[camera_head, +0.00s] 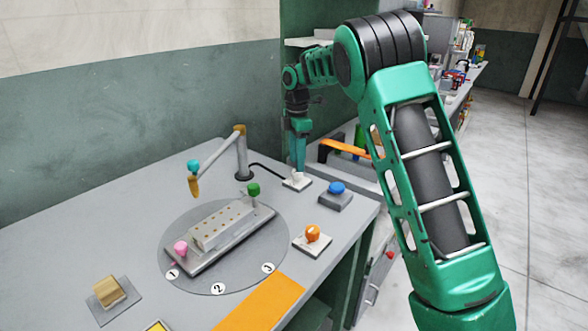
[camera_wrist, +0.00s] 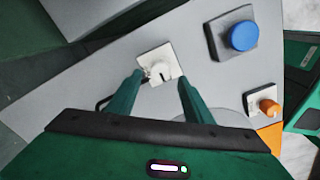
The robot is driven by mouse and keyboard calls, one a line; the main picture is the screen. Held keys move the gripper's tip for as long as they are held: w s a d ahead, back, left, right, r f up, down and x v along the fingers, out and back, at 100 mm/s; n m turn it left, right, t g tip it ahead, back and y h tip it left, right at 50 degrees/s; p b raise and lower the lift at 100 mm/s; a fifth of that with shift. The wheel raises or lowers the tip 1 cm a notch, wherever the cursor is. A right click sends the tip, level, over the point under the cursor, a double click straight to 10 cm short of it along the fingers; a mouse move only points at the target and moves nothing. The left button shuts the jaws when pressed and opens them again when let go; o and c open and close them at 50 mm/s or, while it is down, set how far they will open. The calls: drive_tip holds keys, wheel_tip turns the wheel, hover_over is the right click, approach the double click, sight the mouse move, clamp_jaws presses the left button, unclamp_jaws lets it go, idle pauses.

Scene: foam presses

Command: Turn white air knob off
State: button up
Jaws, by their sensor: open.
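The white air knob (camera_wrist: 160,69) sits on a square white plate (camera_wrist: 150,57) on the grey table. A dark mark shows on the knob in the wrist view. In the head view the knob (camera_head: 296,176) is at the table's back right, partly hidden by my fingers. My gripper (camera_wrist: 158,84) is open, pointing down, with one finger on each side of the knob's near side. In the head view my gripper (camera_head: 298,166) is right above the knob. I cannot tell whether the fingers touch it.
A blue button (camera_head: 337,188) and an orange knob (camera_head: 312,233) stand close to the right. A round plate (camera_head: 190,280) carries a grey block with pink and green knobs. A jointed post (camera_head: 241,160) stands left of my gripper. A wooden block (camera_head: 108,290) lies front left.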

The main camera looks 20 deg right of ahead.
sight(297, 174)
drive_tip(key=shift+f, duration=1.7)
